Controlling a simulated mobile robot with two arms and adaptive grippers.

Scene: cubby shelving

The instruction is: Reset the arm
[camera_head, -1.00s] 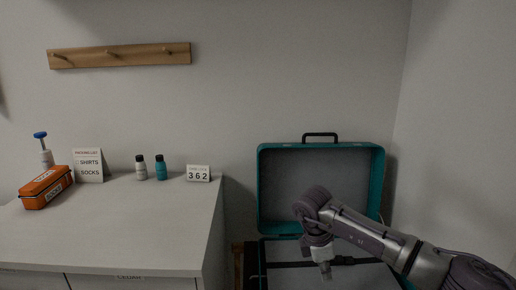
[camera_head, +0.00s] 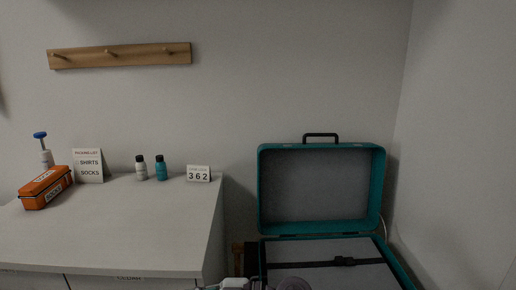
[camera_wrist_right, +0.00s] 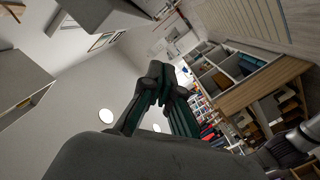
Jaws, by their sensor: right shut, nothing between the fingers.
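My right gripper (camera_wrist_right: 162,76) shows in the right wrist view. Its dark fingers are drawn together with nothing between them. It points out into the room, clear of any object. In the head view only small pieces of my arm show at the bottom edge, below the suitcase's left part, and no gripper can be made out there. My left gripper is in neither view.
An open teal suitcase (camera_head: 262,195) with a dark strap stands right of a white dresser (camera_head: 150,235). On the dresser are an orange box (camera_head: 46,188), bottles and small signs. A peg rail (camera_head: 120,55) hangs above. Shelving (camera_wrist_right: 250,95) shows in the wrist view.

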